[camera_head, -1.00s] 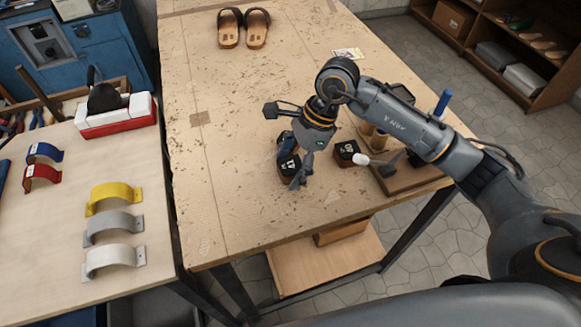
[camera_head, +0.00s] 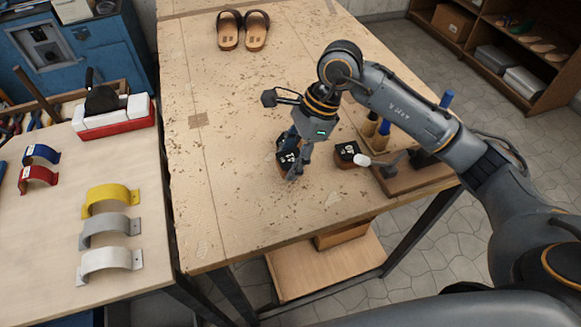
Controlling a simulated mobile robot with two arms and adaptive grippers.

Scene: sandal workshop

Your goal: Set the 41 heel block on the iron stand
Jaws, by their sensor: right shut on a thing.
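My right gripper (camera_head: 293,160) is shut on a dark heel block with a white number (camera_head: 287,157), low at the workbench top. The number is partly covered by the fingers and hard to read, but it looks like 41. A second dark heel block (camera_head: 347,153) with a white number, seemingly 40, sits just to the right, apart from the gripper. The dark iron stand (camera_head: 390,167) seems to be the metal piece on a wooden board right of that block, partly behind my right arm. My left gripper is not in view.
A white-tipped tool (camera_head: 363,160) lies between the second block and the stand. Wooden-based tools (camera_head: 376,131) stand behind. Sandals (camera_head: 243,29) lie at the far end of the workbench (camera_head: 230,190). Its left and front areas are clear. A side table (camera_head: 60,240) holds coloured curved straps.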

